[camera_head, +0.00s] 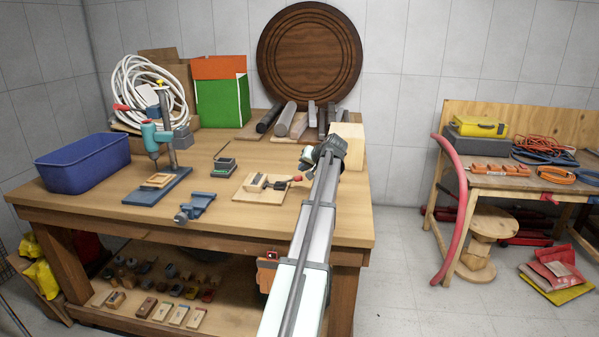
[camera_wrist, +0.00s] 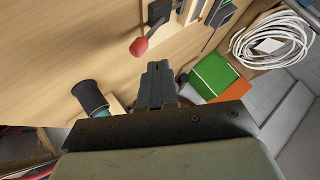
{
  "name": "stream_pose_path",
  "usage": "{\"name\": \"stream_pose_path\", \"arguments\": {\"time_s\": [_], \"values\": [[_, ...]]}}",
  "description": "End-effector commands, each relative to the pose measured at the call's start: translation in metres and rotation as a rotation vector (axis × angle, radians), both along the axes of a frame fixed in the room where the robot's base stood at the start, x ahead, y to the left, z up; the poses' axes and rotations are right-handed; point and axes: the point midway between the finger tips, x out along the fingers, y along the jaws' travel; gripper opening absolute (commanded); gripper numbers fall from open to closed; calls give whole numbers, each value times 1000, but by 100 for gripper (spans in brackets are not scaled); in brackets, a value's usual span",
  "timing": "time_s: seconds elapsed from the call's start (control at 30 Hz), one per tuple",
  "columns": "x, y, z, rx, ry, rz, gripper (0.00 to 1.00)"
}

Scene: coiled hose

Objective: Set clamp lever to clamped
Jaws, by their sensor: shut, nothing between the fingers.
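The clamp lever shows as a dark arm with a red knob (camera_head: 297,178) at the right end of a small clamp on a pale board (camera_head: 242,196) on the workbench. In the wrist view the red knob (camera_wrist: 140,47) is beyond my fingertips, a little to the left, with the dark lever arm running up from it. My gripper (camera_wrist: 155,66) has its fingers together with nothing between them, apart from the knob. In the head view my arm comes in from the bottom and hides the fingers. I cannot tell whether the lever is set to clamped.
A blue vise (camera_head: 195,206) and a small drill press (camera_head: 153,140) stand left of the clamp. A blue bin (camera_head: 82,163) is at the bench's left end. Dark bars (camera_head: 287,118) lie behind. A wooden block (camera_head: 348,145) sits by my wrist. Bare bench top lies before the clamp.

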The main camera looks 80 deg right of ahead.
Motion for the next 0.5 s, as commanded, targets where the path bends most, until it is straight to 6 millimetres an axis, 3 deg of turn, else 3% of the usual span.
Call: {"name": "stream_pose_path", "arguments": {"time_s": [0.2,0.5], "values": [[-25,20,18,-2,0,-2,0],[-37,30,28,-1,-1,0,0]]}}
